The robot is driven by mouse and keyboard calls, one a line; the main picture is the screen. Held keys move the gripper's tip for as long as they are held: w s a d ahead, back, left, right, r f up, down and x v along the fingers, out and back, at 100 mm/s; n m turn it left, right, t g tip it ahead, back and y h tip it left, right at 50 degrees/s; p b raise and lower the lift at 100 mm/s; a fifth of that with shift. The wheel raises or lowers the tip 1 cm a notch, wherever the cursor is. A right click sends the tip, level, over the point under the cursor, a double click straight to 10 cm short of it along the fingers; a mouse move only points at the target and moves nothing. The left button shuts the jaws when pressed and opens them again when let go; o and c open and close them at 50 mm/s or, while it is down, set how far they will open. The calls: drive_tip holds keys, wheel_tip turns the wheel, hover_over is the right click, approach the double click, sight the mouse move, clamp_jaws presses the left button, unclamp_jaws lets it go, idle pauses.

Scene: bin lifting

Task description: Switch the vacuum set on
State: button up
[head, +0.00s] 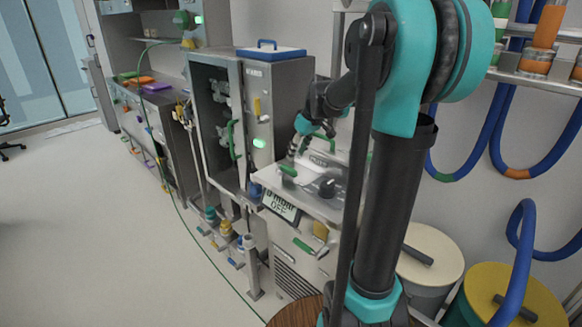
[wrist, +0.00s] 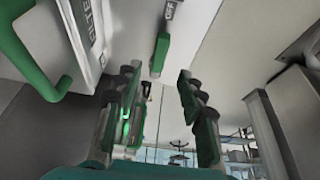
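The vacuum set's display (head: 280,205) reads "0 mbar OFF" on the front of a metal-topped unit. A green switch lever (head: 288,171) stands at the top front edge of that unit. My gripper (head: 293,155) is just above and behind the lever. In the wrist view my gripper (wrist: 158,76) is open, with a finger on either side and nothing held. The green lever (wrist: 160,53) shows just beyond the fingertips, between them in the picture, beside an "OFF" label (wrist: 169,10). I cannot tell whether a finger touches it.
A black knob (head: 327,187) sits right of the lever on the same top. A white filter box (wrist: 88,35) with a green handle (wrist: 30,55) is close at left in the wrist view. A tall metal cabinet (head: 265,95) stands left of the unit. Open floor (head: 90,230) lies left.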

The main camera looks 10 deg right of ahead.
sight(290, 169)
drive_tip(key=x, duration=0.8)
drive_tip(key=shift+f, duration=0.1)
clamp_jaws()
